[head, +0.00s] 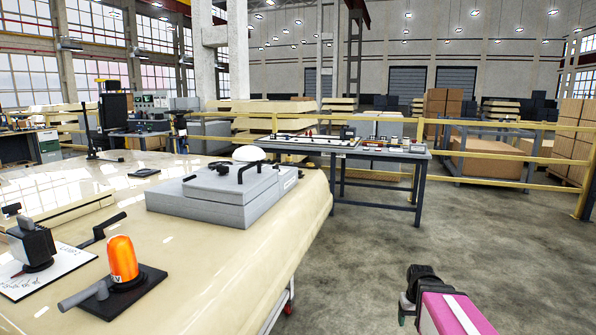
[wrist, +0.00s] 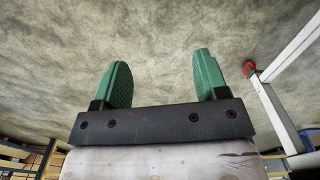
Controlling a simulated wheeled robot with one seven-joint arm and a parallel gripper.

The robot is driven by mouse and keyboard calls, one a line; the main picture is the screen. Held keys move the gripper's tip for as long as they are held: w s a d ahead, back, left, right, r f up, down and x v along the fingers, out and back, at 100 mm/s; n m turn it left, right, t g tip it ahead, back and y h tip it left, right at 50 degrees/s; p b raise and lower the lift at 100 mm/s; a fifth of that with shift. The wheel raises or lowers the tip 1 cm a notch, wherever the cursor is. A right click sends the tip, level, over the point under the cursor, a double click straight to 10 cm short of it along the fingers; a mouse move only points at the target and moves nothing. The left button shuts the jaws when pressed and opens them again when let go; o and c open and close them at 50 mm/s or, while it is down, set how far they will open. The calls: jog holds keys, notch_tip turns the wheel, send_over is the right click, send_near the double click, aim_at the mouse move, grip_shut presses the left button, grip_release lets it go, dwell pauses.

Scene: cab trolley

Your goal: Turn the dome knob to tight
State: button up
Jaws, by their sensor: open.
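A white dome (head: 249,153) shows at the back of the grey box (head: 222,195) on the cream table in the head view. It may be the dome knob; no tight marking is readable at this size. Black handles stand in front of it and partly hide the area. My gripper (wrist: 163,80) is open and empty in the wrist view, its two green fingers wide apart over bare floor. In the head view my arm is low at the right, off the table and well apart from the dome.
The cream table (head: 290,225) fills the left. An orange lamp-like cover (head: 122,258) on a black base and a labelled white plate (head: 50,272) lie near its front. A second table (head: 350,152) stands behind, before a yellow rail (head: 500,127). The floor at right is clear.

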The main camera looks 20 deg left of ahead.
jog(key=w+a+r+n, duration=0.5)
jog(key=w+a+r, duration=0.55)
jog(key=w, duration=0.35)
jog(key=w+a+r+n, duration=0.4)
jog(key=w+a+r, duration=0.5)
jog(key=w+a, duration=0.35)
jog(key=w+a+r+n, duration=0.1)
jog(key=w+a+r, duration=0.1)
jog(key=a+r, duration=0.3)
jog(key=w+a+r+n, duration=0.2)
jog(key=w+a+r, duration=0.1)
jog(key=r, duration=0.3)
jog(key=w+a+r+n, duration=0.2)
jog(key=w+a+r, duration=0.1)
jog(key=a+r, duration=0.2)
jog(key=shift+a+r, duration=0.25)
jog(key=shift+a, duration=0.55)
jog(key=w+a+r+n, duration=0.1)
jog(key=a+r+n, duration=0.3)
jog(key=a+r, duration=0.85)
jog(key=f, duration=0.3)
jog(key=d+f, duration=0.1)
jog(key=f, duration=0.5)
jog(key=shift+w+d+f, duration=0.15)
jog(key=shift+d, duration=0.15)
jog(key=c, duration=0.9)
